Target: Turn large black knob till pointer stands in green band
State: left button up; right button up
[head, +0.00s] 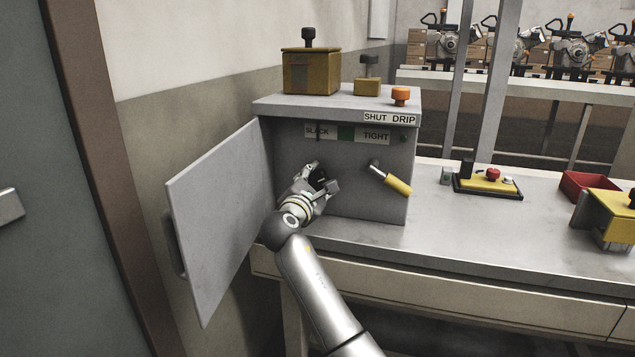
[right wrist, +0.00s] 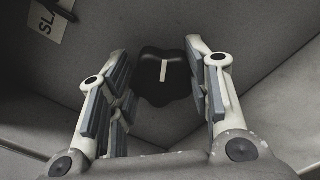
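The large black knob (right wrist: 152,88) with a white line on its face shows in the right wrist view, on the grey panel. My right gripper (right wrist: 157,62) is open, with its two fingers on either side of the knob; I cannot tell whether they touch it. In the head view my right gripper (head: 316,184) is at the box front and hides most of the knob. Above it is a scale with a SLACK label (head: 327,132), a green band (head: 346,133) and a TIGHT label (head: 376,135). A thin dark mark, apparently the pointer, stands at SLACK. My left gripper is out of view.
The grey box (head: 345,200) has its door (head: 222,220) swung open to the left. A yellow-handled lever (head: 397,184) sticks out right of my gripper. An orange button (head: 400,95) is on top.

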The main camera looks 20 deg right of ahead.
jog(key=shift+c, duration=0.9)
jog(key=shift+m, duration=0.3)
